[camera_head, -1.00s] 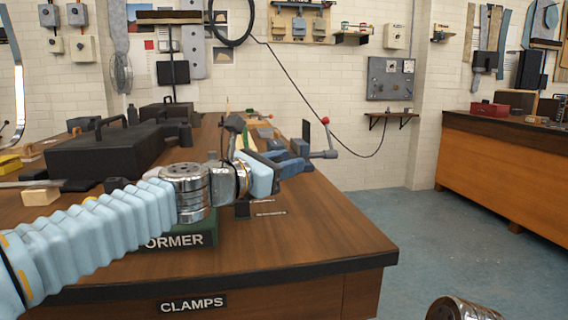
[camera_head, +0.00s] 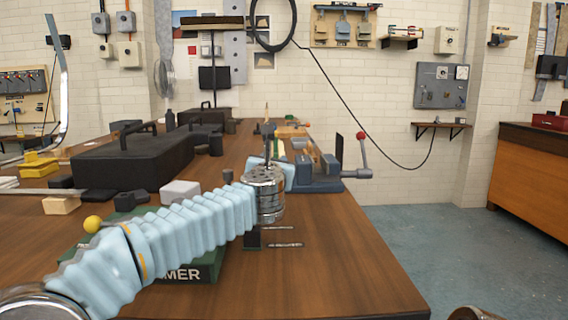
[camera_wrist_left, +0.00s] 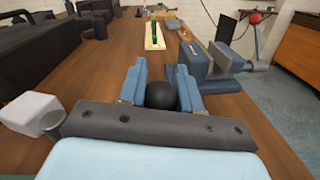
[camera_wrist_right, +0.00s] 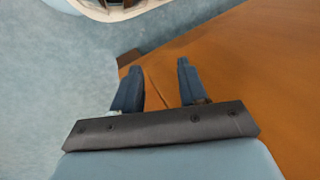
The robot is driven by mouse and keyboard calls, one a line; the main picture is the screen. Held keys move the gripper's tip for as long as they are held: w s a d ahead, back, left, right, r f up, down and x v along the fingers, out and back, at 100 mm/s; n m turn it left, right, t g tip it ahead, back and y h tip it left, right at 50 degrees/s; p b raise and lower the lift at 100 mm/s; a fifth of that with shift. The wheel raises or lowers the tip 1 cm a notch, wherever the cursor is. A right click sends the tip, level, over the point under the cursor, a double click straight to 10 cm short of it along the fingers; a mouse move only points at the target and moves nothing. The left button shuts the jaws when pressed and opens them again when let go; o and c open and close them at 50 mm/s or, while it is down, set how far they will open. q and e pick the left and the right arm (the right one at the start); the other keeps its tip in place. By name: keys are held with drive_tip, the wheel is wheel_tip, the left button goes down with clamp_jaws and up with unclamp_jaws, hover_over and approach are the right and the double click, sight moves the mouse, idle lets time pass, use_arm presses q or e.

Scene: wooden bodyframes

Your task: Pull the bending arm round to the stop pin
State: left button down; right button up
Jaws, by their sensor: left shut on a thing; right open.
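The green former base (camera_head: 205,268) stands on the near bench, with only the end of its lettering visible. My left arm crosses over it and hides most of it and of the bending arm. My left gripper (camera_wrist_left: 160,78) is shut on a black ball knob (camera_wrist_left: 161,95), which sits between its fingers; I take it for the bending arm's handle. A yellow ball (camera_head: 93,223) shows beside my forearm at the former's left; I cannot tell whether it belongs to the stop pin. My right gripper (camera_wrist_right: 158,78) is open and empty beside a wooden surface.
A blue vice (camera_head: 318,174) with a red-knobbed handle stands just right of my left wrist. Black cases (camera_head: 135,160) fill the bench's left, with a grey block (camera_head: 180,191) nearer. The bench top (camera_head: 345,265) is clear at front right. Open floor lies to the right.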

use_arm(q)
drive_tip(key=shift+w+a+n+y+p, duration=0.3)
drive_tip(key=shift+w+a+n+y, duration=0.6)
drive_tip(key=shift+w+a+y, duration=0.55)
drive_tip(key=shift+s+d, duration=0.15)
drive_tip(key=shift+s, duration=0.05)
drive_tip(key=c, duration=0.8)
unclamp_jaws()
drive_tip(key=shift+s+d+b, duration=0.3)
drive_tip(key=shift+s+b, duration=0.4)
drive_tip(key=shift+s, duration=1.6)
drive_tip(key=shift+s+d+b, duration=0.3)
drive_tip(key=shift+s+b, duration=0.35)
drive_tip(key=shift+s, duration=1.6)
drive_tip(key=shift+s+d+b, duration=0.3)
drive_tip(key=shift+s+b, duration=0.4)
drive_tip(key=shift+s, duration=1.6)
